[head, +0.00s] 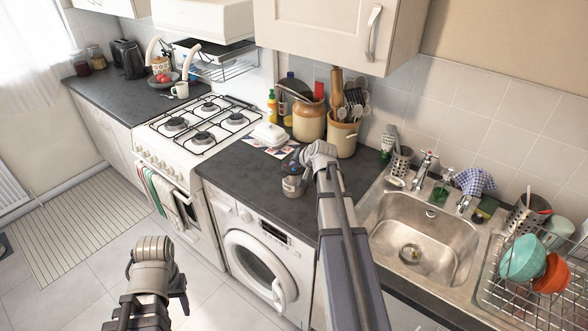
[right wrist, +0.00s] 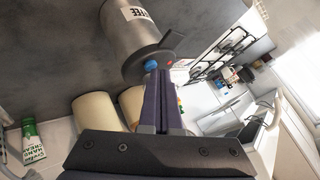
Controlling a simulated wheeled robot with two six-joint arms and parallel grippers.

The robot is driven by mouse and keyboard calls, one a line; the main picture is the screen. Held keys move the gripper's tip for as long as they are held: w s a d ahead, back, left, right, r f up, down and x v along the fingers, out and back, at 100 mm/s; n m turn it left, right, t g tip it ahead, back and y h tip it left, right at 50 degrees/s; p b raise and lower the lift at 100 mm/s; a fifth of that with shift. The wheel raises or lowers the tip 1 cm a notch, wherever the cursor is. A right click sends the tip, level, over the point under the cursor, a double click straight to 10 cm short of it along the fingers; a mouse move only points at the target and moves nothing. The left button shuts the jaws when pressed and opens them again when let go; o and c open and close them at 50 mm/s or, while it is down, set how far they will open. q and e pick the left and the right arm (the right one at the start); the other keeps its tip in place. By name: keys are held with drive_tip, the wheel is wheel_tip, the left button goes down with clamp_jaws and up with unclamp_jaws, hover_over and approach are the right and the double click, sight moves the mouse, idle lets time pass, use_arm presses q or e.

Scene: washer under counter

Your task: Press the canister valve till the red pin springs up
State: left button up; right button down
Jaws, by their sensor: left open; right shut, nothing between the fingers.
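The canister (head: 294,187) stands on the dark counter above the washer. In the right wrist view the metal canister (right wrist: 128,30) has a label, a blue valve (right wrist: 151,64) and a small red spot (right wrist: 170,62), which looks like the pin. I cannot tell whether the pin is raised. My right gripper (right wrist: 160,76) is shut and empty, its fingertips at the blue valve; I cannot tell whether they touch. In the head view my right gripper (head: 294,162) is above the canister and partly hides it. My left gripper (head: 182,298) hangs over the floor, away from the canister.
The gas stove (head: 192,135) is left of the canister, with a butter dish (head: 270,134) behind. Utensil crocks (head: 342,140) stand at the wall. The sink (head: 420,235) is to the right. A hand cream tube (right wrist: 34,140) shows in the wrist view.

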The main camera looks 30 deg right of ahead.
drive_tip(key=shift+r, duration=0.1)
drive_tip(key=shift+r+p, duration=0.75)
drive_tip(key=shift+p, duration=0.15)
wheel_tip(320, 180, up, 6)
drive_tip(key=p, duration=0.6)
idle(0.8)
